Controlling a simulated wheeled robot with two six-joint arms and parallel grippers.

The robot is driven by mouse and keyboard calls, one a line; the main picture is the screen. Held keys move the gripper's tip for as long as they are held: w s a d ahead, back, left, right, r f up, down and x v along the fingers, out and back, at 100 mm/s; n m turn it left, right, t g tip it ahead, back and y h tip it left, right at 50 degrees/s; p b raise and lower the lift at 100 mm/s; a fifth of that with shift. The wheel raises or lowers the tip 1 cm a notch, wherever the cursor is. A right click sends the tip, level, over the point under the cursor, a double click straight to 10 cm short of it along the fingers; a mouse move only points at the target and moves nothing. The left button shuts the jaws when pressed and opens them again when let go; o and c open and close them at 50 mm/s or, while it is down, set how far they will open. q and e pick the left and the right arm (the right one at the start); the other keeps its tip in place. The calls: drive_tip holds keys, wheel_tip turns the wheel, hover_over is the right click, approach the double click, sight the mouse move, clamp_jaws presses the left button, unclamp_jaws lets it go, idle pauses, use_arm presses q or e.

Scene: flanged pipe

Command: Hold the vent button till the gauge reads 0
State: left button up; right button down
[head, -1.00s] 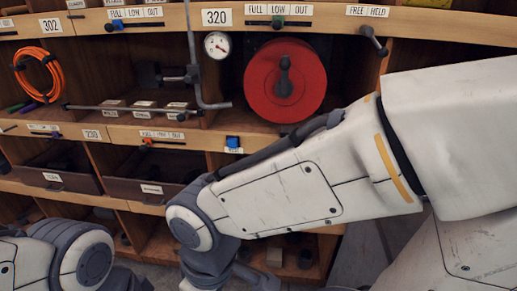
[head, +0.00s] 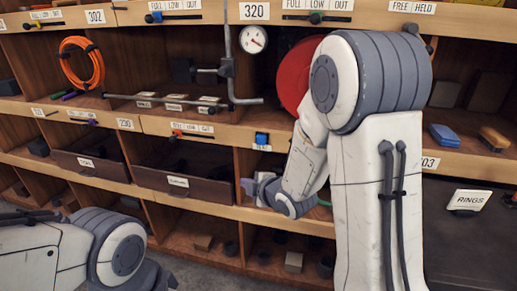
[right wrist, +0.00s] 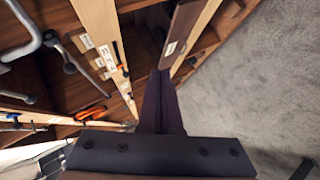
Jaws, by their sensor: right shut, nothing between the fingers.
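A small blue button (head: 262,138) sits on the shelf edge below the grey pipe, with a small label under it that is too small to read. The round white gauge (head: 253,39) is above it, under the 320 label. Its red needle points to the lower right, but the numbers are too small to read. My right gripper (head: 246,187) is below and slightly left of the blue button, apart from it. Its dark fingers (right wrist: 160,98) are shut and empty in the right wrist view. My left arm shows at the lower left, but its gripper is out of view.
A red disc (head: 292,78) is partly behind my right arm. A grey pipe (head: 229,70) with a handle runs beside the gauge. Dark drawers (head: 180,185) and shelf edges lie left of my right gripper. An orange coil (head: 82,62) hangs at the left.

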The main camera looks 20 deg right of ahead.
drive_tip(key=d+r+n+t, duration=0.2)
drive_tip(key=d+t, duration=0.3)
drive_tip(key=d, duration=0.4)
drive_tip(key=shift+w+d+n+t+y+b, duration=0.2)
drive_tip(key=shift+n+t+y+b, duration=0.15)
drive_tip(key=shift+n, duration=0.45)
drive_tip(key=shift+w+r, duration=0.1)
drive_tip(key=p, duration=0.3)
approach(261, 140)
drive_tip(key=w+a, duration=0.4)
drive_tip(key=a, duration=0.1)
drive_tip(key=shift+w+d+f+p, duration=0.1)
drive_tip(key=shift+w+d+p, duration=0.2)
drive_tip(key=shift+w+d, duration=0.35)
drive_tip(key=shift+w+d+f+p, duration=0.15)
drive_tip(key=shift+w+d+p, duration=0.15)
drive_tip(key=shift+w+d, duration=0.35)
drive_tip(key=shift+a, duration=0.1)
